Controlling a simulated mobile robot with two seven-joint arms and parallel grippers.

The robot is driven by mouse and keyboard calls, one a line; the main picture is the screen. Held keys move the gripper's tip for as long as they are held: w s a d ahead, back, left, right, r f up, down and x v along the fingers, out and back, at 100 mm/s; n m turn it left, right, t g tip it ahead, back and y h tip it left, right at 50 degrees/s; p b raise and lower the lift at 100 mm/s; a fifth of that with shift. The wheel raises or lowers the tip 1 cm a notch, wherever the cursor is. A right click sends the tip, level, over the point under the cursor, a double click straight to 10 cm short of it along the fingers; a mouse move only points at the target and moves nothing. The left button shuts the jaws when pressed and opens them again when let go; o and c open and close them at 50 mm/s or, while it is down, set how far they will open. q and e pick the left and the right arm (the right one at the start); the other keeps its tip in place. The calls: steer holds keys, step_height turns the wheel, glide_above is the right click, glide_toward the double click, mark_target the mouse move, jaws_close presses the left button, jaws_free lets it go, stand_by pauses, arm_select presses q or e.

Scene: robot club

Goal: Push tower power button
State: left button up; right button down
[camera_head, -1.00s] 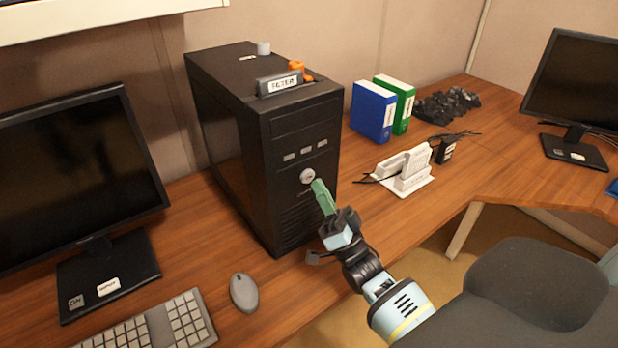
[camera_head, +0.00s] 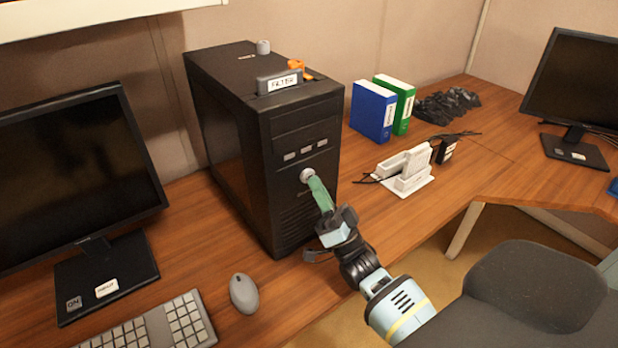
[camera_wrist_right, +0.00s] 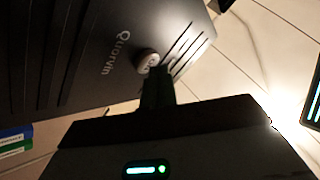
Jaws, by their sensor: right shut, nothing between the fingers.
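The black computer tower (camera_head: 228,135) stands upright on the wooden desk. Its round, light power button (camera_head: 307,175) is low on the front panel, below a row of small light tabs. My right gripper (camera_head: 314,184) is shut and empty, its green fingertips at the lower edge of the button. In the right wrist view, the button (camera_wrist_right: 147,61) shows just past the dark fingertips (camera_wrist_right: 156,78), beside the lettering on the front panel. The fingertips overlap the button's edge there; I cannot tell whether they press it. My left gripper is out of view.
A monitor (camera_head: 75,180), a keyboard (camera_head: 165,328) and a grey mouse (camera_head: 244,293) are left of my right arm. Blue (camera_head: 372,112) and green (camera_head: 398,100) binders and a white dock (camera_head: 400,182) stand to the right. A dark chair (camera_head: 535,285) is at the front right.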

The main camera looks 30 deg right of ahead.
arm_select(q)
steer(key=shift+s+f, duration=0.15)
arm_select(e)
steer(key=shift+w, duration=0.3)
steer(key=shift+s, duration=0.1)
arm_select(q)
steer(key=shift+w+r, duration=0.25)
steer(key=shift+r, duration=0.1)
arm_select(e)
steer(key=shift+s, duration=0.85)
